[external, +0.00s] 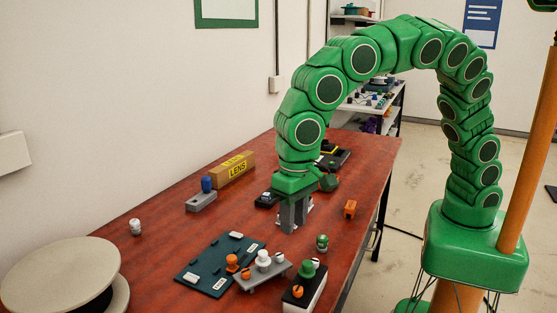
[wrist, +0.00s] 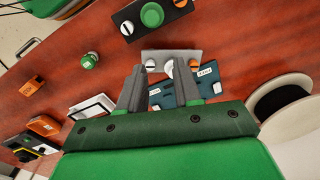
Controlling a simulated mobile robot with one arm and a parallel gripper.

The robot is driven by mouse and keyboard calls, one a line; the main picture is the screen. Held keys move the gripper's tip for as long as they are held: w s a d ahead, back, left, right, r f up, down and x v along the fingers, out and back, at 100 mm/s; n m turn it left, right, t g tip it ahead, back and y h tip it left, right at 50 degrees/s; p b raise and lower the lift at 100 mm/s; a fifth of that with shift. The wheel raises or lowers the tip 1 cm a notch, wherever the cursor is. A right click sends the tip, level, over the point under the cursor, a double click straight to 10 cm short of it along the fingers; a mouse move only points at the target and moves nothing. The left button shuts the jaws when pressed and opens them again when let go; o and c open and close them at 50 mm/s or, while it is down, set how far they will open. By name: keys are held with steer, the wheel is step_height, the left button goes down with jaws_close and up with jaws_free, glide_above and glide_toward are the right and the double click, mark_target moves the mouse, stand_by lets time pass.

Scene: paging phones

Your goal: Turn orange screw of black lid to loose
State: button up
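The black lid (external: 308,288) tops a white case near the front edge of the table. It bears an orange screw (external: 297,291), a green knob (external: 307,270) and another screw beyond the knob.
A grey plate (external: 250,285) with a white knob and orange screws lies left of the black lid, near a dark teal board (external: 212,280). A small green-topped piece (external: 322,243) and an orange block (external: 350,209) stand to the right. A LENS box (external: 234,171) is farther back.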

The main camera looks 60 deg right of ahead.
glide_above(298, 289)
step_height(298, 289, down, 4)
steer(key=shift+r, duration=0.1)
steer(key=shift+d+f, duration=0.1)
steer(key=shift+f, duration=3.75)
jaws_close()
